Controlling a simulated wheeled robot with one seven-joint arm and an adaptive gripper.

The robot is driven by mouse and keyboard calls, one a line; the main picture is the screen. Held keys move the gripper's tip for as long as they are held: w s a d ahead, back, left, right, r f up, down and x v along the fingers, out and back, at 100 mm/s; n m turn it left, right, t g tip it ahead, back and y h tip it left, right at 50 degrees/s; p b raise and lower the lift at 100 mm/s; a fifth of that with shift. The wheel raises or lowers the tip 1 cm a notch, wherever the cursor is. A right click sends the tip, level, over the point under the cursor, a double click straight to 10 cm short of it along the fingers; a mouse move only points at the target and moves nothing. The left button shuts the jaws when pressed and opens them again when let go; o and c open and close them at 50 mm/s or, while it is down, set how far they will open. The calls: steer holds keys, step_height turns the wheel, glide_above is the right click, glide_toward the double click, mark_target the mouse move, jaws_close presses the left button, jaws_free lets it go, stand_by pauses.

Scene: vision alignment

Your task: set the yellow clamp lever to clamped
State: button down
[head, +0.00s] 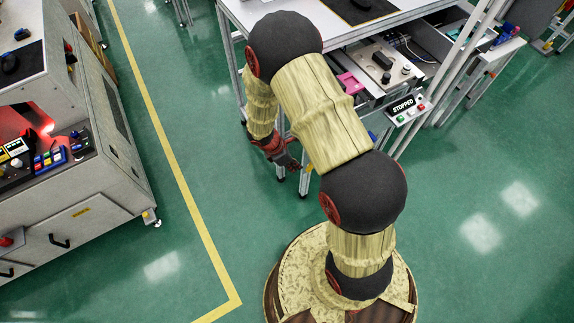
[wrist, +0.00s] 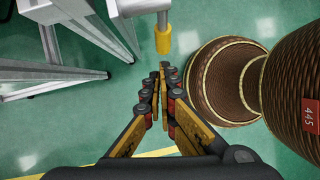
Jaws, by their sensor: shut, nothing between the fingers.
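A lever with a yellow grip (wrist: 163,40) on a grey rod hangs in from the top of the wrist view. I take it to be the clamp lever. My gripper (wrist: 166,70) is shut and empty, with its fingertips just below the yellow end in that view. A small gap shows between them in the picture. In the head view my gripper (head: 290,163) is beside the table's front leg.
The workbench (head: 285,20) has metal legs, which also show at the left of the wrist view (wrist: 70,30). A control box (head: 405,108) reads STOPPED. A pink part (head: 349,83) lies on the bench. A grey machine (head: 75,215) stands left; green floor between is clear.

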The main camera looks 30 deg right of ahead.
steer(key=shift+s+d+f, duration=0.15)
steer(key=shift+d+f, duration=0.05)
steer(key=shift+d, duration=0.3)
steer(key=shift+s+d+f, duration=0.1)
steer(key=shift+d+f, duration=0.05)
steer(key=shift+d, duration=0.3)
steer(key=shift+f+b, duration=0.1)
steer(key=shift+b, duration=0.3)
steer(key=d+f+h+b, duration=0.1)
steer(key=d+f+b, duration=0.1)
steer(key=shift+b, duration=0.35)
steer(key=shift+w+a, duration=0.1)
steer(key=shift+a, duration=0.05)
